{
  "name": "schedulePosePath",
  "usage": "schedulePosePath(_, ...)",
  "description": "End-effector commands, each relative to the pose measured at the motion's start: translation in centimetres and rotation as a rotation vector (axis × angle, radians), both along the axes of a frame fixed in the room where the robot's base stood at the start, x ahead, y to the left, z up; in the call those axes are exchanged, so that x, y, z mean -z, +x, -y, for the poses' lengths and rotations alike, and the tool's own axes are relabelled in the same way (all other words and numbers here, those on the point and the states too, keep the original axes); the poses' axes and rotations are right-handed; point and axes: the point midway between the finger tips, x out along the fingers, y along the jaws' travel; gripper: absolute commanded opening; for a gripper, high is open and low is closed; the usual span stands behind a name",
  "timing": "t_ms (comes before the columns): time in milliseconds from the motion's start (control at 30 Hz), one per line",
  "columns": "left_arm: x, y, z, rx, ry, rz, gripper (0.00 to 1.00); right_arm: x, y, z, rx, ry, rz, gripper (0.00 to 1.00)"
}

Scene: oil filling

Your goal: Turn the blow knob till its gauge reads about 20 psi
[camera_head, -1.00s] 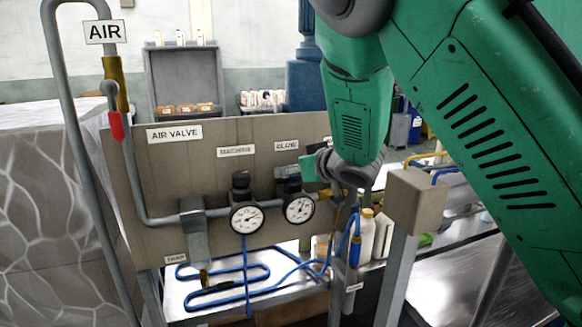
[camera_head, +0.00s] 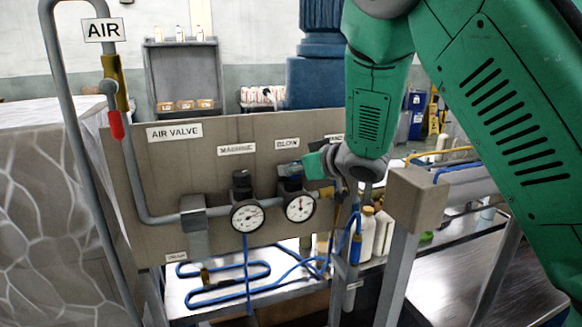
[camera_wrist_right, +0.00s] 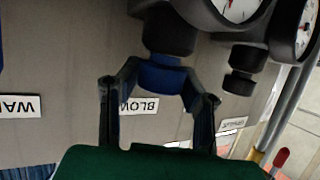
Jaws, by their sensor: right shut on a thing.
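The blow knob (camera_wrist_right: 160,77), a dark blue cap below its black regulator body, sits between the two fingers of my right gripper (camera_wrist_right: 158,84) in the wrist view. The fingers are shut on its sides. In the head view the gripper (camera_head: 298,169) reaches in from the right over the blow regulator, largely hidden by my wrist. The round white blow gauge (camera_head: 300,208) is below it. Its needle appears to point roughly upward, but the numbers are too small to read. The BLOW label (camera_head: 287,143) is above. My left gripper is out of view.
The machine gauge (camera_head: 247,218) and machine knob (camera_head: 241,178) stand close on the left. The grey panel (camera_head: 170,170) is right behind. A pipe with a red-handled valve (camera_head: 115,125) is at far left. A square post (camera_head: 417,198) stands at right.

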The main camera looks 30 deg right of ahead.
Motion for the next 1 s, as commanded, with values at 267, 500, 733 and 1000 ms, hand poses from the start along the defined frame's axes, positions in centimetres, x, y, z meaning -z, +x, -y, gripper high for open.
schedulePosePath(267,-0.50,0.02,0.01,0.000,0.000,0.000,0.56,-0.79,0.29,0.18,-0.244,0.007,0.021,0.04)
schedulePosePath(500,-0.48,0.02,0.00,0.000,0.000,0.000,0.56,-0.65,0.27,0.27,-0.472,0.001,0.017,0.04)
schedulePosePath(733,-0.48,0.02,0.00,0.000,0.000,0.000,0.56,-0.54,0.23,0.24,-0.683,0.001,0.013,0.04)
schedulePosePath(1000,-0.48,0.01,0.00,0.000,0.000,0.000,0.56,-0.54,0.21,0.18,-0.881,0.002,0.011,0.04)
